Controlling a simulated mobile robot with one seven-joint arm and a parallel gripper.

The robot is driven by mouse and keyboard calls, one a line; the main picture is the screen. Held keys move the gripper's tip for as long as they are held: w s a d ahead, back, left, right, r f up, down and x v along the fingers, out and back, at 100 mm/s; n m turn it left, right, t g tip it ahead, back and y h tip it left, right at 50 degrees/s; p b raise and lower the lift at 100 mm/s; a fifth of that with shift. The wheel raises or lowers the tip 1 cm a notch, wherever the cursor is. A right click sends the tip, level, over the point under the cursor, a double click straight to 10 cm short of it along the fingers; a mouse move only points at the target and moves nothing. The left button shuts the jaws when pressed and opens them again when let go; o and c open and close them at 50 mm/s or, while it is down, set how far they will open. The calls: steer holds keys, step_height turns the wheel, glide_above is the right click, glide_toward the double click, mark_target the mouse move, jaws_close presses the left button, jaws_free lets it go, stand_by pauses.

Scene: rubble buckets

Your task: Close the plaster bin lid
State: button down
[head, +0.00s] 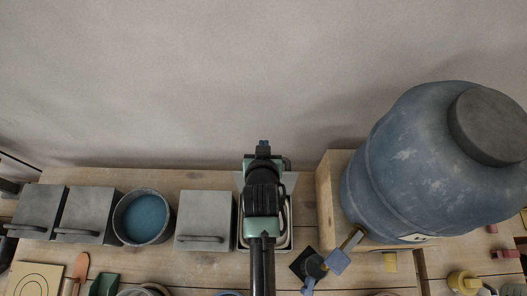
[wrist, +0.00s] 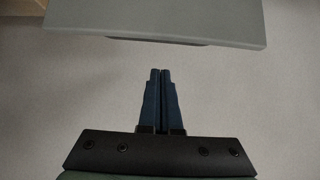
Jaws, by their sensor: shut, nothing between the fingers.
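An open bin (head: 289,240) with a pale rim stands under my arm in the head view. My arm hides most of its inside. A light grey panel (head: 291,181), apparently its raised lid, shows beside my wrist at the bin's back. In the wrist view, a flat grey panel (wrist: 160,18) spans the top, just beyond the fingertips and apart from them in the picture. My gripper (wrist: 160,72) is shut and empty, its two blue fingers together. In the head view my gripper (head: 264,144) points toward the wall, above the back of the bin. No label identifies the plaster bin.
A closed grey bin (head: 206,214) stands left of the open one, then a bucket of blue material (head: 144,217) and two more closed bins (head: 88,210). A big blue barrel (head: 425,165) stands right on a wooden block. Tools lie along the front.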

steer(key=f+p, duration=0.1)
steer(key=s+f+p, duration=0.1)
steer(key=f+p, duration=0.1)
steer(key=shift+f, duration=0.1)
stand_by(0.4)
steer(key=shift+f+b, duration=0.15)
steer(key=shift+b, duration=0.4)
